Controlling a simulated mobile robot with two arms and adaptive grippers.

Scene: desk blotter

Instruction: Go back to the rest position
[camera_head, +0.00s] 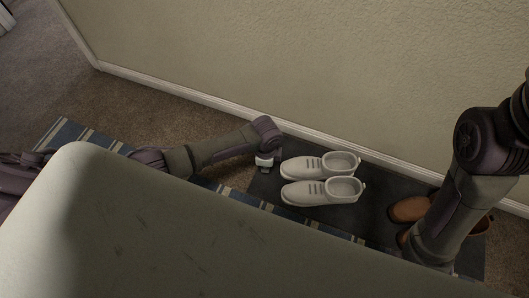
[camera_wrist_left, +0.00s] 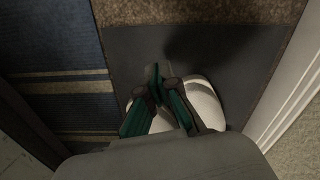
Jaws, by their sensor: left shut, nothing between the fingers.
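My left gripper (camera_head: 265,168) is at the left edge of the dark mat, close to the toes of the white shoes. In the left wrist view its green fingers (camera_wrist_left: 163,88) are together and hold nothing. A pair of white shoes, one at the back (camera_head: 315,165) and one in front (camera_head: 318,191), lies side by side on the mat with toes to the left. In the left wrist view the white shoes (camera_wrist_left: 207,102) are partly hidden behind the fingers. My right arm comes down at the right; its gripper is hidden behind my own body.
Brown shoes (camera_head: 408,209) lie at the right of the dark mat (camera_head: 379,188), partly hidden by my right arm. A blue striped rug (camera_head: 70,132) lies under my left arm. A wall with a white baseboard (camera_head: 215,102) runs behind. Carpet at the left (camera_head: 60,85) is clear.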

